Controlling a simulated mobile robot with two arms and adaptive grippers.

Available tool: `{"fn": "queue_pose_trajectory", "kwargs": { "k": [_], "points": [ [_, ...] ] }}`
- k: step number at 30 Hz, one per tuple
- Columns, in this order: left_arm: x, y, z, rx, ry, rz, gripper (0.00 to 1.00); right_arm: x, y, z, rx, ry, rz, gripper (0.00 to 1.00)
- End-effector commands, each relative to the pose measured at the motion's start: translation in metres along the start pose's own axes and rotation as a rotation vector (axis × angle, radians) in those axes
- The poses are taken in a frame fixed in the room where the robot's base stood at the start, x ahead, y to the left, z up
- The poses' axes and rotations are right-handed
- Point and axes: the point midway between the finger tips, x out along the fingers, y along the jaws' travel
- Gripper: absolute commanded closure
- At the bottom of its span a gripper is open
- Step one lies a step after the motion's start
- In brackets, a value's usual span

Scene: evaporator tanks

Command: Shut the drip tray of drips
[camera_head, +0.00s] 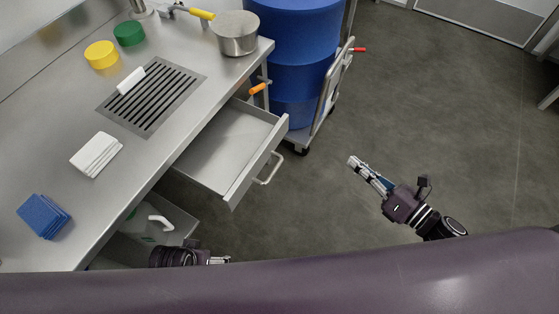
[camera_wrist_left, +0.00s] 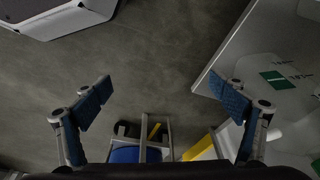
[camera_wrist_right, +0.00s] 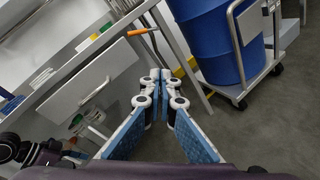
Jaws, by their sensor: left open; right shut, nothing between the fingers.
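The drip tray (camera_head: 225,145) is a grey metal drawer pulled out from under the steel counter, empty inside, with a bar handle (camera_head: 270,168) on its front. In the right wrist view the drawer front (camera_wrist_right: 75,95) is at the left. My right gripper (camera_head: 354,162) is shut and empty, over the floor to the right of the tray and apart from it. Its closed fingers (camera_wrist_right: 162,78) show in the right wrist view. My left gripper (camera_wrist_left: 163,98) is open and empty in the left wrist view; in the head view my body partly hides it, low, below the tray.
Blue drums (camera_head: 295,50) stand on a trolley (camera_head: 330,95) just beyond the tray. An orange handle (camera_head: 258,88) sticks out near the counter's corner. A lower compartment (camera_head: 150,235) with a white-handled container is below the counter. The floor at right is clear.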

Motion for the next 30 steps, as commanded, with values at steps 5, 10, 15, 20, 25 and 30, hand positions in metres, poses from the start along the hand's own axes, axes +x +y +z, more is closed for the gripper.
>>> {"fn": "queue_pose_trajectory", "kwargs": {
  "k": [5,10,15,20,25,30],
  "points": [
    [-0.001,-0.001,-0.007,-0.004,0.025,-0.004,0.11,0.004,0.059,-0.014,-0.384,0.002,0.232,1.00],
    [-0.013,-0.002,-0.010,-0.005,0.035,-0.006,0.11,-0.001,0.097,-0.019,-0.585,-0.016,0.356,1.00],
    [-0.019,-0.003,-0.010,-0.006,0.036,-0.006,0.11,0.001,0.109,-0.018,-0.637,-0.024,0.388,1.00],
    [-0.020,-0.003,-0.011,-0.006,0.037,-0.006,0.11,0.016,0.115,-0.018,-0.634,-0.025,0.387,1.00],
    [-0.019,-0.003,-0.011,-0.006,0.035,-0.006,0.11,0.039,0.124,-0.020,-0.635,-0.025,0.386,1.00],
    [-0.015,-0.002,-0.010,-0.005,0.034,-0.006,0.11,0.062,0.133,-0.022,-0.632,-0.025,0.385,1.00]
  ]
}}
